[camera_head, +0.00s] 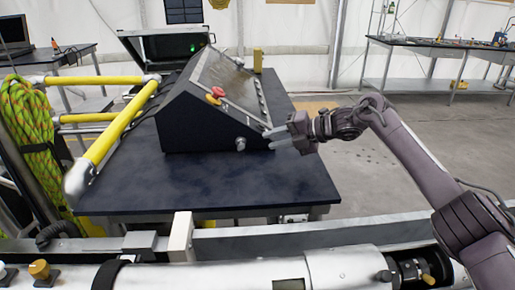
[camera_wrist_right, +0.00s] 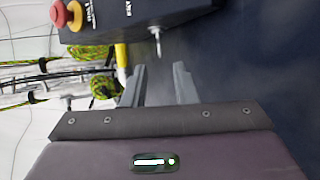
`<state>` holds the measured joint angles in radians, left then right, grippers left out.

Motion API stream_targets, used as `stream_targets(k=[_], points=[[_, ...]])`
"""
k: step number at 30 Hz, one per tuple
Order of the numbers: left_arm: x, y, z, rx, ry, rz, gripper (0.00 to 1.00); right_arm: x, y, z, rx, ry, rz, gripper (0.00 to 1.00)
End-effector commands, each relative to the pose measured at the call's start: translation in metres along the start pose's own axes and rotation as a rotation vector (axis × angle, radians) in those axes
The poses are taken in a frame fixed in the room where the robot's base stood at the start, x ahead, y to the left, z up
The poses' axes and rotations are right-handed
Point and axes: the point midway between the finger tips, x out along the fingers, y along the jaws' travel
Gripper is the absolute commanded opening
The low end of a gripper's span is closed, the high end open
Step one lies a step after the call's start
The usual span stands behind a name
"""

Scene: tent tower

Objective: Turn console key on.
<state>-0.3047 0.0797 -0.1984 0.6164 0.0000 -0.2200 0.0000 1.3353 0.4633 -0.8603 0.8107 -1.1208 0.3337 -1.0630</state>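The dark console (camera_head: 205,125) with a sloped top stands on the dark table (camera_head: 150,195). A small round metal piece (camera_head: 241,144) shows low on its near face, at the right. In the right wrist view a silver key (camera_wrist_right: 156,38) sticks out from the dark console face (camera_wrist_right: 180,12). My right gripper (camera_head: 271,138) is at the console's right end. In the right wrist view its two fingers (camera_wrist_right: 160,67) are apart with nothing between them. The key is just beyond the fingertips, roughly in line with the gap. My left gripper is not in view.
A red and yellow button (camera_head: 215,95) sits on the console's slope, left of the key. Yellow rails (camera_head: 118,135) and a coiled green rope (camera_head: 30,125) are at the left. An open black case (camera_head: 165,45) stands behind. The table's front right is clear.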

Motion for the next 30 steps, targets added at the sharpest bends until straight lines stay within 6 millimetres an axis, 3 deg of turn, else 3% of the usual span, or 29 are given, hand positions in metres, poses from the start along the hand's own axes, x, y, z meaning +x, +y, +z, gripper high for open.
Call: stream_targets(k=[12,26,30], points=[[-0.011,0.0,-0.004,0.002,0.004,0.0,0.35,0.061,0.002,-0.001,0.001,0.002,0.001,0.26],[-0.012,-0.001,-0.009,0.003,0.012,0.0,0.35,0.072,0.001,0.0,-0.001,0.0,0.0,0.26],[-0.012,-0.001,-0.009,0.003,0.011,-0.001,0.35,0.072,0.001,0.0,-0.001,0.0,0.0,0.09]])
